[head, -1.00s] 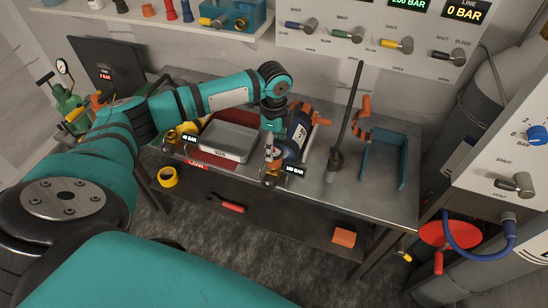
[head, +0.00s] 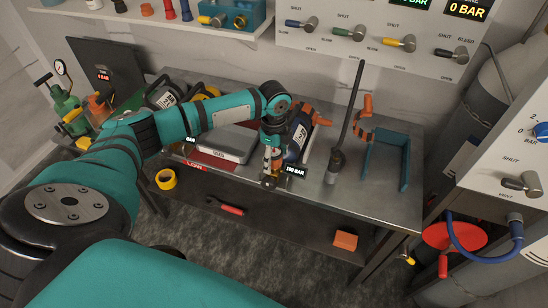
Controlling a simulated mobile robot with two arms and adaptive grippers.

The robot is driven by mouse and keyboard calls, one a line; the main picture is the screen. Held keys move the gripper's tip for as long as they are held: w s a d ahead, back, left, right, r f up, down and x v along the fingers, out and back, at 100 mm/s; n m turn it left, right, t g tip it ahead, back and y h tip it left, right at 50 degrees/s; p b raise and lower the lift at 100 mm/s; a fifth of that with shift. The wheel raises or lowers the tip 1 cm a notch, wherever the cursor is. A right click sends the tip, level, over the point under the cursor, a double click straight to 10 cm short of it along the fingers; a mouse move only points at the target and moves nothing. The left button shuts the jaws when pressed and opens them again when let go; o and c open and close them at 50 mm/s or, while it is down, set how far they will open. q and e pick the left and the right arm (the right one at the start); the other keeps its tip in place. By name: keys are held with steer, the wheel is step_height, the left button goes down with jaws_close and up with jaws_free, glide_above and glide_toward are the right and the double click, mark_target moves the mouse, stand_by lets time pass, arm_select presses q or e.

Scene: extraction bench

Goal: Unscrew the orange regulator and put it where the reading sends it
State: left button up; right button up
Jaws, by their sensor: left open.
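My left gripper (head: 270,180) is low over the front of the bench, pointing down and open. Orange and metal parts (head: 277,163) show at its jaws; I cannot tell whether the jaws touch them. A "180 BAR" label (head: 296,171) floats beside them. Just behind lies a dark blue cylinder (head: 298,134) with a white label and an orange fitting (head: 321,118) at its top end. Another orange fitting (head: 362,134) stands further right near a teal bracket (head: 402,170). A second, partly hidden "BAR" label (head: 190,140) shows left of my wrist. My right gripper is not in view.
A grey tray (head: 225,152) on a red mat is partly under my forearm. A tall black rod tool (head: 337,160) stands right of the cylinder. A lower shelf holds yellow tape (head: 166,179), a red-handled tool (head: 230,210) and an orange block (head: 345,240). Valve panels border the bench.

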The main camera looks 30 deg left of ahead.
arm_select(q)
steer(key=m, duration=0.3)
steer(key=shift+r+m+p, duration=0.15)
steer(key=shift+m+p, duration=0.15)
steer(key=shift+p, duration=0.1)
steer(key=m, duration=0.9)
steer(key=shift+m+p, duration=0.3)
steer(key=shift+p, duration=0.1)
steer(key=c, duration=1.3)
steer(key=n+p, duration=0.4)
steer(key=shift+s+r, duration=0.1)
steer(key=shift+r, duration=0.2)
steer(key=shift+c, duration=0.2)
steer(key=n+p, duration=0.5)
steer(key=n, duration=0.3)
steer(key=shift+f, duration=0.15)
steer(key=shift+f+n, duration=0.35)
steer(key=shift+n, duration=0.65)
steer(key=n, duration=0.3)
steer(key=shift+n, duration=0.3)
steer(key=n, duration=0.5)
steer(key=shift+n, duration=0.3)
steer(key=n, duration=0.4)
steer(key=shift+r, duration=0.15)
